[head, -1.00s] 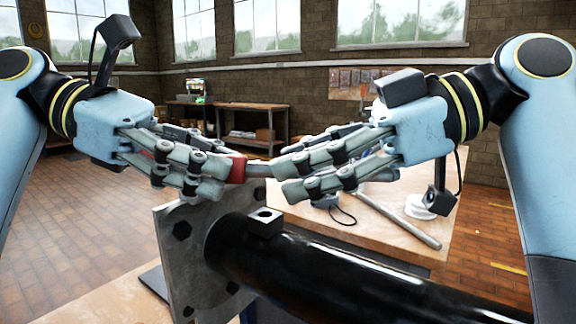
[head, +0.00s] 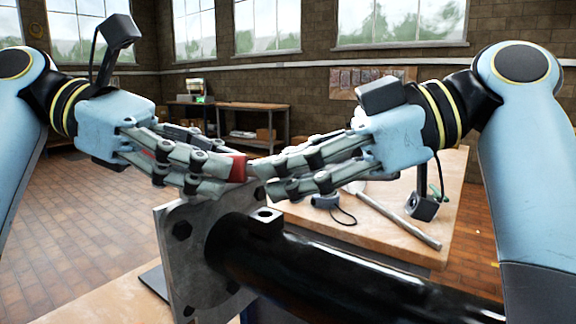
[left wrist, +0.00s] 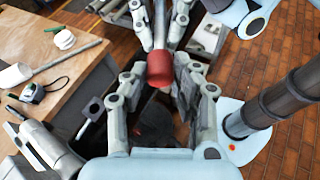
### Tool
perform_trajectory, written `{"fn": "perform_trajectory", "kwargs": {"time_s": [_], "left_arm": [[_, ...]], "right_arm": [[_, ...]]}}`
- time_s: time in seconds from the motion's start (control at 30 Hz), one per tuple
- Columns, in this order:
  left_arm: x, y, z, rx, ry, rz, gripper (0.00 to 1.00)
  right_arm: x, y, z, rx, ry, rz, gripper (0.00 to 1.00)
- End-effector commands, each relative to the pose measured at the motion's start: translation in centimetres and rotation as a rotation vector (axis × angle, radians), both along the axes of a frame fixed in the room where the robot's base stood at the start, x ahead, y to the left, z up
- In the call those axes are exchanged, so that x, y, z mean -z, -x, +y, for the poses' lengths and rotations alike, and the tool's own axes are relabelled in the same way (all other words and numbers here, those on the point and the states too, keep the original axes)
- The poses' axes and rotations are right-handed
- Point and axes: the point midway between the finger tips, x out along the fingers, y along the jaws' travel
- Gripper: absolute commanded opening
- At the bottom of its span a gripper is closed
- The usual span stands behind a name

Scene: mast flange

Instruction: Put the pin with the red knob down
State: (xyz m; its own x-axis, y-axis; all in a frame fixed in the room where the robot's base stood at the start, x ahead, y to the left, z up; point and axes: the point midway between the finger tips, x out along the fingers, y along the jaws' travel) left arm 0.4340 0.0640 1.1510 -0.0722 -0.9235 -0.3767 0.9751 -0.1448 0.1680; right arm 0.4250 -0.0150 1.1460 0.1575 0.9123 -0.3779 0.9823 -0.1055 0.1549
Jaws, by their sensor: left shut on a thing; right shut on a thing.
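The pin's red knob (head: 238,168) is at the tips of my left gripper (head: 234,173), which is shut on it; it also shows in the left wrist view (left wrist: 160,68). My right gripper (head: 264,178) comes from the right and is shut on the pin's grey shaft (left wrist: 160,28), close to the knob. Most of the shaft is hidden between the right fingers in the head view. Both grippers hold the pin in the air, above the flange plate (head: 168,262) and the black tube (head: 320,268).
Another table (head: 250,111) stands by the far wall.

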Motion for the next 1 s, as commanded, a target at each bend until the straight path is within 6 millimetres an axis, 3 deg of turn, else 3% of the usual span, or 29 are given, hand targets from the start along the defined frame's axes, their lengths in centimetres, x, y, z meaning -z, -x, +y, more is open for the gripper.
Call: {"fn": "perform_trajectory", "kwargs": {"time_s": [0.03, 0.07, 0.27, 0.63, 1.0], "left_arm": [[0.0, 0.1, 0.0, 0.005, 0.0, 0.0, 0.0], [0.0, 0.1, 0.0, 0.005, -0.001, 0.0, 0.28], [0.0, 0.1, 0.0, 0.004, -0.001, 0.0, 0.54], [-0.2, 0.0, 0.8, 0.002, -0.004, -0.001, 0.54], [-3.1, -0.7, 7.9, 0.0, -0.006, -0.001, 0.54]], "right_arm": [[0.0, -0.1, 0.0, 0.005, 0.0, -0.001, 0.0], [-0.1, -0.1, 0.0, 0.005, -0.001, -0.002, 0.0], [-0.1, -0.1, 0.0, 0.005, -0.001, -0.002, 0.0], [-0.1, -0.1, 0.0, 0.004, 0.0, -0.002, 0.0], [-0.1, -0.1, 0.0, 0.002, -0.001, -0.002, 0.0]]}}
